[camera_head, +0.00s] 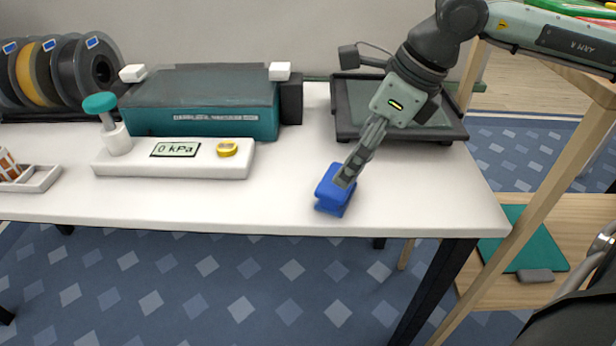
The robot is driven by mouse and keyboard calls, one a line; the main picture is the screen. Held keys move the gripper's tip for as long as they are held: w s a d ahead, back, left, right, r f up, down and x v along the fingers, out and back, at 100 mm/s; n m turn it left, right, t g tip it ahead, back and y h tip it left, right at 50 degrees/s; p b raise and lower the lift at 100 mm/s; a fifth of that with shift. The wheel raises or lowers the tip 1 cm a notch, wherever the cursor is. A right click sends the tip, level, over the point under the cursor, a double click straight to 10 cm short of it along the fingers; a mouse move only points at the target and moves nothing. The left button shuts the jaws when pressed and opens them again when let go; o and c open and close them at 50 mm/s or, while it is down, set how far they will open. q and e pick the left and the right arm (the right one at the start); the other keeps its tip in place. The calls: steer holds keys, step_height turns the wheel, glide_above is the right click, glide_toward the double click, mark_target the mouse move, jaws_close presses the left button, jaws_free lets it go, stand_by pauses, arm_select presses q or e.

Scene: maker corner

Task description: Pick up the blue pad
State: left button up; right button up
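The blue pad (331,194) is a small block near the front edge of the white table, right of the table's middle. My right gripper (346,178) comes down from the upper right, and its fingertips overlap the pad's upper right side. The fingers are seen nearly edge-on, so I cannot tell whether they are open or closed on the pad. Part of the pad is hidden behind the fingertips. My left gripper is not in view.
On the white table (260,210) stand a white device reading 0 kPa (215,163), a teal machine (205,118), several filament spools (85,62) and a dark tray-like device (425,120). A wooden shelf (540,210) stands at right. The table left of the pad is clear.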

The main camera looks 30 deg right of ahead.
mark_target(337, 189)
steer(key=shift+s+x, duration=0.2)
steer(key=shift+x, duration=3.35)
steer(key=shift+w+d+r, duration=0.1)
steer(key=c, duration=1.3)
